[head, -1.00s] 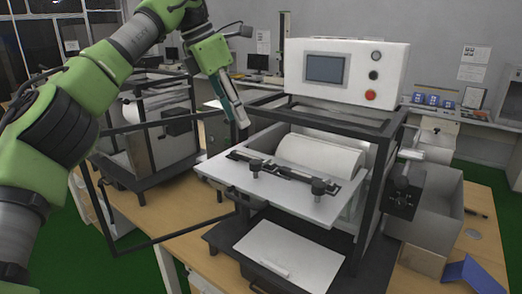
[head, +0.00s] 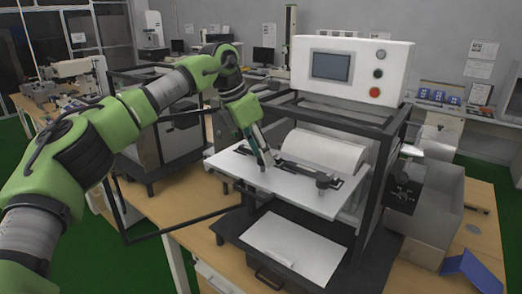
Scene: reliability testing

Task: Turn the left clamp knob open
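The clamp bar (head: 295,171) lies across the white plate (head: 228,166) of the machine in the middle of the head view. The right clamp knob (head: 323,182) is dark and stands upright on the bar. My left gripper (head: 266,160) points down at the bar's left end, where the left clamp knob is. The gripper's fingers hide most or all of that knob. I cannot tell whether they touch it or are closed around it. My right gripper is not in view.
A white roller (head: 325,150) lies behind the plate inside a dark frame. A control box (head: 350,68) with a screen and buttons stands above it. A thin dark frame is open to the left, below my arm.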

